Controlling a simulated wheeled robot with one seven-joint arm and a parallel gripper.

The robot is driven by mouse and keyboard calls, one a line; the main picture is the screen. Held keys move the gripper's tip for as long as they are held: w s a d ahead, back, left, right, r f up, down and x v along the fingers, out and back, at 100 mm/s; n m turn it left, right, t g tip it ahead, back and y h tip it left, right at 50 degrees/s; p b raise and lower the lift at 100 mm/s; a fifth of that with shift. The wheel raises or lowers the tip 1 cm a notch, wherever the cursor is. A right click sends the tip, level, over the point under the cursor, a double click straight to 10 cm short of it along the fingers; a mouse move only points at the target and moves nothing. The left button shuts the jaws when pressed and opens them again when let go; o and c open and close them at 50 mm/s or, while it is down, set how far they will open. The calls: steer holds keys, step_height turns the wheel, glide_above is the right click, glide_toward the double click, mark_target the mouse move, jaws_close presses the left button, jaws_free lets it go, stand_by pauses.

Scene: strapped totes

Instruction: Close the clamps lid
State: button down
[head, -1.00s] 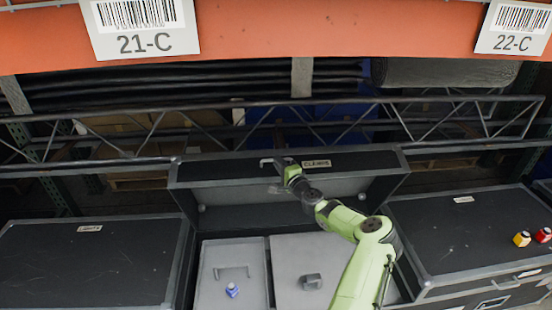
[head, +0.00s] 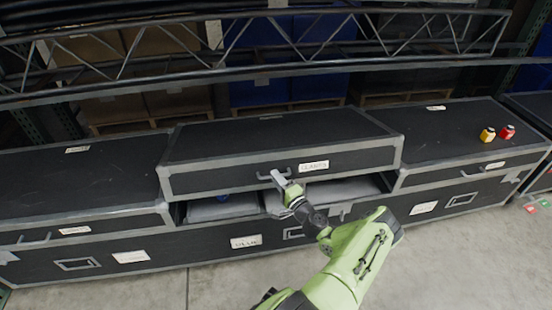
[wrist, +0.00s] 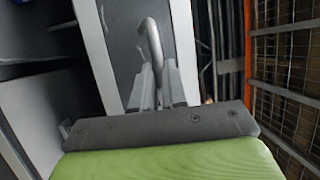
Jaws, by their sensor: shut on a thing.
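The clamps lid (head: 240,143) is a black case lid with grey edges and a label reading CLAMPS on its front face. It is tilted down over its case, and a gap still shows under its front edge. Through the gap I see the grey inside panels (head: 340,193) and a bit of a blue object (head: 222,197). My gripper (head: 279,179) is at the lid's front, shut on the lid handle (head: 266,176). In the wrist view the fingers (wrist: 157,88) close around the curved grey handle (wrist: 150,40).
A closed black case (head: 80,190) stands to the left and another (head: 450,145) to the right. A yellow item (head: 487,134) and a red item (head: 507,131) sit on the right case. A metal truss (head: 250,45) runs behind. The floor (head: 450,260) in front is clear.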

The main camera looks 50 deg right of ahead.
step_height(320, 180, down, 10)
steer(key=s+a, duration=0.1)
steer(key=s, duration=0.1)
steer(key=shift+a, duration=0.35)
steer(key=shift+s, duration=0.1)
steer(key=c, duration=1.6)
jaws_free()
steer(key=shift+o, duration=1.4)
steer(key=shift+w+d+f, duration=0.15)
steer(key=shift+w+f, duration=0.05)
steer(key=shift+w, duration=0.1)
steer(key=shift+o, duration=0.8)
steer(key=shift+s, duration=0.1)
